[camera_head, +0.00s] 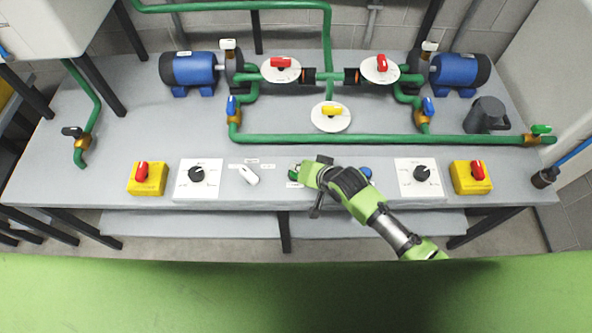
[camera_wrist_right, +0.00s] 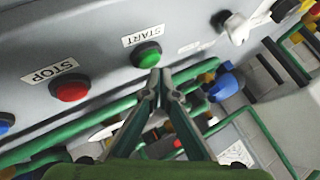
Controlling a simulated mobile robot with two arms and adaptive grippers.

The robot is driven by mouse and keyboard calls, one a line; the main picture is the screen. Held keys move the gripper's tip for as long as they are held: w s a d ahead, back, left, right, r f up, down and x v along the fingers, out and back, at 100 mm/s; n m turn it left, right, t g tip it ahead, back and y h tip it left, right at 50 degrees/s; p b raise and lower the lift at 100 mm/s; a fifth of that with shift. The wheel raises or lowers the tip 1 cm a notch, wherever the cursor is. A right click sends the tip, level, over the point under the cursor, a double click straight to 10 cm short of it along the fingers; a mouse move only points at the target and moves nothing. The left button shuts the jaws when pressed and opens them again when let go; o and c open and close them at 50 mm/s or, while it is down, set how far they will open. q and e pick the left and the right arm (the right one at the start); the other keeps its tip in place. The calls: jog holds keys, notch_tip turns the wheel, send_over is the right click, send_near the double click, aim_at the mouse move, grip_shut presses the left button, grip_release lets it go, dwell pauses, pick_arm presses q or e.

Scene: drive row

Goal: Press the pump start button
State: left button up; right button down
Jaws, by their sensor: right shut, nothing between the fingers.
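The green start button (camera_wrist_right: 146,55), with its START label (camera_wrist_right: 142,36), sits on the grey bench top in the right wrist view. My right gripper (camera_wrist_right: 158,76) is shut with nothing in it. Its fingertips show just below the green button; I cannot tell whether they touch it or hover. In the head view my right gripper (camera_head: 308,174) is over the middle front of the bench and hides most of the button area. The red stop button (camera_wrist_right: 70,90), with its STOP label, is left of the green one in the wrist view. My left gripper is not in view.
A white lever (camera_head: 249,174) lies left of the gripper, and a blue button (camera_head: 365,172) lies right of it. Dial plates (camera_head: 185,188) and yellow boxes with red knobs (camera_head: 148,187) flank these. Green pipes (camera_head: 330,139), valves and two blue motors (camera_head: 196,68) stand behind.

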jog(key=shift+f, duration=0.1)
dwell(0.4)
jog(key=shift+f, duration=0.45)
dwell(0.3)
jog(key=shift+r+p, duration=0.55)
notch_tip(320, 180, up, 6)
jog(key=p, duration=0.6)
jog(key=shift+r+p, duration=0.1)
jog(key=shift+p, duration=0.3)
